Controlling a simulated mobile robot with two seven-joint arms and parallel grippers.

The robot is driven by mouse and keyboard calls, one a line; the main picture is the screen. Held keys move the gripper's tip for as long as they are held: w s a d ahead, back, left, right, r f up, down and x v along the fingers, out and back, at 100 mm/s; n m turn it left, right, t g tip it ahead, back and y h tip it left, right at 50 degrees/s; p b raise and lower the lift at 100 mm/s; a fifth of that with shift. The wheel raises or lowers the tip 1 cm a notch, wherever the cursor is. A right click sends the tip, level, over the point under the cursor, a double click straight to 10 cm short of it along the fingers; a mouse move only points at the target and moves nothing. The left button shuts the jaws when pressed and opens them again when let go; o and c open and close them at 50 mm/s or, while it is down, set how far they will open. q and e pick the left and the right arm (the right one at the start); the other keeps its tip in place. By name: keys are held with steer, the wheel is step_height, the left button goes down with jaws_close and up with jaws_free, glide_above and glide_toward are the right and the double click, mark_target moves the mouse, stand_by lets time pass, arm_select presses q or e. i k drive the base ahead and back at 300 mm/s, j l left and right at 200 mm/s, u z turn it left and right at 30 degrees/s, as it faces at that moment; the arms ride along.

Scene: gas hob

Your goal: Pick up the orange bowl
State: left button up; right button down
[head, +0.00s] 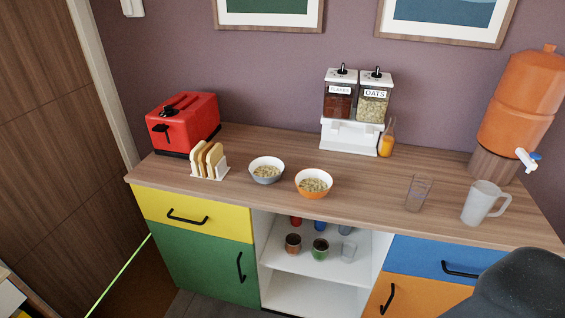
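The orange bowl (313,194) stands upright on the wooden counter near its front edge, about mid-picture. Its outside is orange, its inside is white, and it holds pale oat-like food. A similar grey bowl (266,178) with the same kind of food stands just to its left, slightly farther back. Neither of my grippers shows in the head view. A dark rounded shape at the bottom right looks like part of my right arm; no fingers show on it.
A toast rack (209,171) and red toaster (182,123) stand left. Behind are a cereal dispenser (350,135) and juice bottle (387,139). A clear glass (417,194), frosted jug (482,203) and orange water dispenser (513,105) stand right. Counter between orange bowl and glass is clear.

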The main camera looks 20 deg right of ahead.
mark_target(313, 184)
steer(key=i+l+z, duration=0.2)
steer(key=i, duration=0.45)
steer(key=j+z, duration=0.1)
steer(key=z, duration=1.35)
